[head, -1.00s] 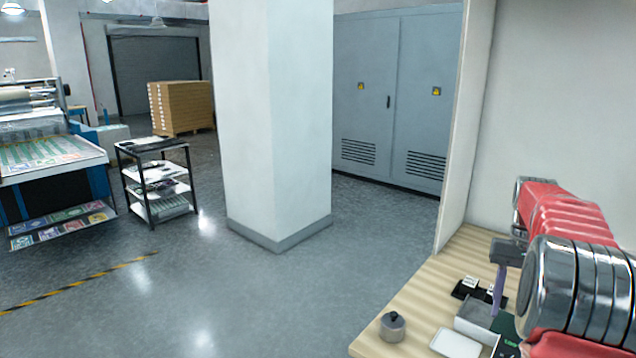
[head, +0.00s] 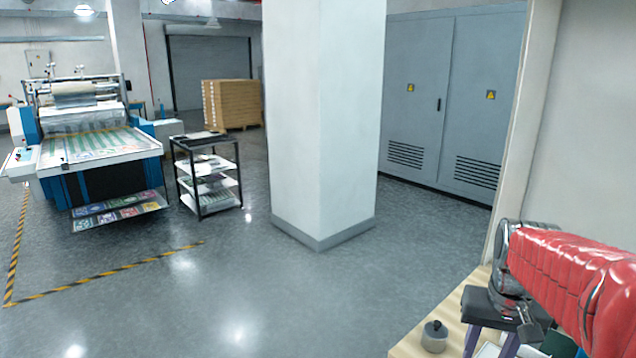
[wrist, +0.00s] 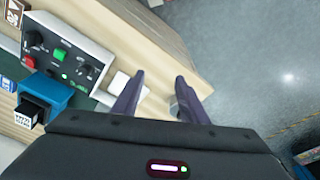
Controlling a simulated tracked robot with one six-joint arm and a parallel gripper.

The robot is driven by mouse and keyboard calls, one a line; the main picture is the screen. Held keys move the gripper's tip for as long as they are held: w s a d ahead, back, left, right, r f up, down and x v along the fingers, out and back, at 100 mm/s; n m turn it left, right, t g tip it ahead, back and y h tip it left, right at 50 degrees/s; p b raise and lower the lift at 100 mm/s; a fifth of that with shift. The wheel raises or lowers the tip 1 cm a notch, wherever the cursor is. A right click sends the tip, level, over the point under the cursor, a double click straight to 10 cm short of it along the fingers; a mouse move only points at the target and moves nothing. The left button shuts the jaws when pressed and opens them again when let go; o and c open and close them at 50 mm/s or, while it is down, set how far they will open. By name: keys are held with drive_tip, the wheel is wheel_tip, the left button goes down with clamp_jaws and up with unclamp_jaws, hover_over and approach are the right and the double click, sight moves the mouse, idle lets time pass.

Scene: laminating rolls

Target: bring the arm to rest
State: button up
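My red and chrome arm reaches in from the right of the head view. My gripper (head: 490,335) hangs pointing down over the bench near its left end, beside a grey round weight with a dark knob (head: 433,337). In the wrist view my gripper (wrist: 160,78) shows two purple fingers set well apart, with nothing between them. A pale flat item (wrist: 128,84) lies below, close to the left finger.
The wooden bench (wrist: 140,38) carries a grey control box (wrist: 62,52) with green and red buttons and a blue holder (wrist: 50,94). A white pillar (head: 325,120), a shelf cart (head: 207,178) and a laminating machine (head: 95,150) stand beyond open floor.

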drive_tip(key=s+a+r+n+t, duration=0.1)
drive_tip(key=s+a+n+t, duration=0.1)
drive_tip(key=s+a, duration=0.3)
drive_tip(key=s+a+n+t, duration=0.2)
drive_tip(key=s+a, duration=0.4)
drive_tip(key=a, duration=0.6)
drive_tip(key=shift+r+n+y, duration=0.3)
drive_tip(key=shift+r+y, duration=0.05)
drive_tip(key=shift+y, duration=0.05)
drive_tip(key=shift+d, duration=0.15)
